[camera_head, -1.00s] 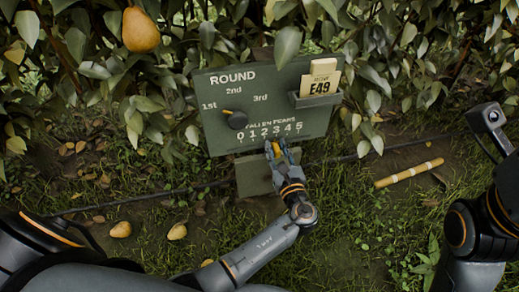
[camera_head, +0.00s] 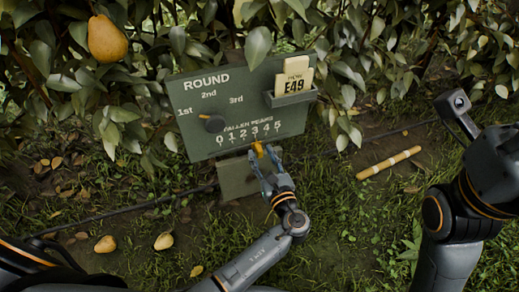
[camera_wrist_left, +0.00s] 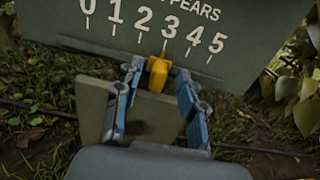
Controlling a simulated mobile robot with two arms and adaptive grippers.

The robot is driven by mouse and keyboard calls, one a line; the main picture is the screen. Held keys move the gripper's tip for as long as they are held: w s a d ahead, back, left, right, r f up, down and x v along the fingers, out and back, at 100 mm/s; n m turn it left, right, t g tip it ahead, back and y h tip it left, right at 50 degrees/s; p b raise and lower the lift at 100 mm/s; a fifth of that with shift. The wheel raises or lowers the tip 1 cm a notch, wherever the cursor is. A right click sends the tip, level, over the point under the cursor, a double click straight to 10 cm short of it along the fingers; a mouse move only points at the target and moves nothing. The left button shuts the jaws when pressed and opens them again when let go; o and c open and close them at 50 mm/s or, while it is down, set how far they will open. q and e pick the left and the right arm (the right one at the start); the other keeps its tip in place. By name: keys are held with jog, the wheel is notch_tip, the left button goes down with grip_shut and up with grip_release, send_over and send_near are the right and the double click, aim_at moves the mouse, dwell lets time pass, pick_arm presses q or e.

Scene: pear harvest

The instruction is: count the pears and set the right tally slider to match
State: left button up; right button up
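The green tally board (camera_head: 195,137) shows the row FALLEN PEARS with numbers from 0 to 5. The yellow slider (camera_head: 258,148) sits at the board's lower edge; in the left wrist view it (camera_wrist_left: 158,73) lines up with the tick under 3. My left gripper (camera_head: 266,164) is open just below the board. Its blue-grey fingers stand on either side of the slider, with gaps in the left wrist view (camera_wrist_left: 158,88). Two fallen pears lie on the ground at lower left, one (camera_head: 105,244) left of the other (camera_head: 163,241). My right gripper is out of view.
A pear (camera_head: 108,39) hangs at upper left. A dark round knob (camera_head: 213,123) sits on the board's ROUND dial. A card marked E49 (camera_head: 294,80) stands in the board's holder. A banded stick (camera_head: 388,163) lies on the grass. A small yellowish thing (camera_head: 196,271) is unclear.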

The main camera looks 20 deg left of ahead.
pick_arm(q)
jog(key=v, duration=0.9)
